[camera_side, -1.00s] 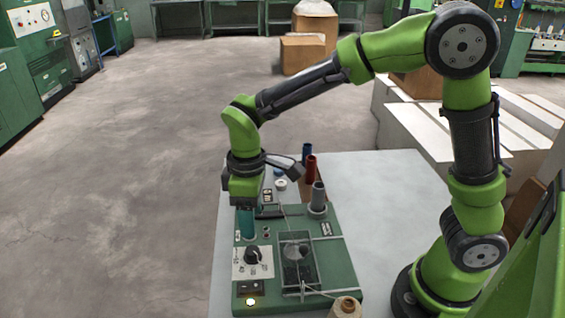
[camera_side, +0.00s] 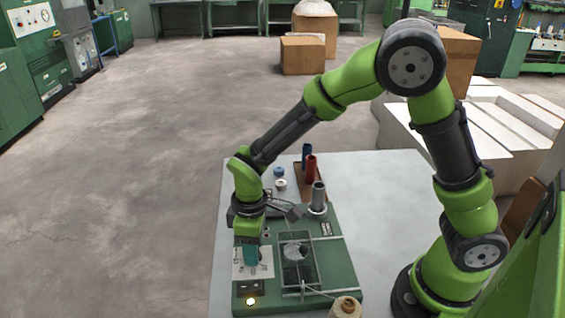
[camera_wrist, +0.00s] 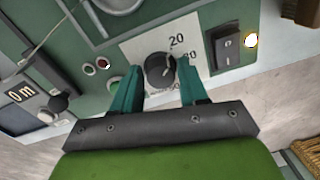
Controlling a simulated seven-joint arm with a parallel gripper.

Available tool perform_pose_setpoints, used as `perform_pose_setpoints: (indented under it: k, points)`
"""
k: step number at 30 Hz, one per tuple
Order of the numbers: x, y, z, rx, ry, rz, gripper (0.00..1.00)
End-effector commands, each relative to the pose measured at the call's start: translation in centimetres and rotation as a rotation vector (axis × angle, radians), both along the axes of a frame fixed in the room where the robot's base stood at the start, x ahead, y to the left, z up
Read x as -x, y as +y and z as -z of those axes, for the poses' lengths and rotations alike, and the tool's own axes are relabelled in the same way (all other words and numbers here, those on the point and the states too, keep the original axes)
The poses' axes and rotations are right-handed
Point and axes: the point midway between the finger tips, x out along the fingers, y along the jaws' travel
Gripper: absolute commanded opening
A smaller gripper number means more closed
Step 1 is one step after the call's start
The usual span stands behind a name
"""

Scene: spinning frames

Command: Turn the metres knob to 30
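The round black knob (camera_wrist: 159,70) sits on a white dial plate (camera_wrist: 140,46) on the green machine (camera_side: 342,280). In the wrist view a 20 is printed beside it; a number partly behind the right finger ends in 0, and others are hidden. The knob has a pale pointer mark, whose reading I cannot make out. My gripper (camera_wrist: 158,75) is open, with one teal finger on each side of the knob and gaps showing. In the side view my gripper (camera_side: 250,257) is over the dial plate (camera_side: 238,268) and hides the knob.
A small display (camera_wrist: 20,92) reads 0 m. A black rocker switch (camera_wrist: 227,43) and a lit lamp (camera_wrist: 251,40) are beside the dial. Red and green buttons are on the other side. A glass-topped box (camera_side: 298,262), a grey spool (camera_side: 318,196) and a thread cone (camera_side: 345,308) are nearby.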

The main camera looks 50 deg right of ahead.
Motion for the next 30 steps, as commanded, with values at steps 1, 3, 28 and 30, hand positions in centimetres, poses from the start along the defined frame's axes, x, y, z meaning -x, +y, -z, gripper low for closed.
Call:
perform_pose_setpoints:
  k: [1,3,28,30]
  points:
    - [-0.01,0.00,-0.02,0.000,0.000,0.000,0.35]
    - [-0.01,0.00,-0.02,0.000,0.000,0.000,0.24]
    - [0.05,0.09,-0.07,-0.002,-0.001,0.309,0.03]
    - [0.07,0.11,-0.08,-0.002,-0.001,0.367,0.03]
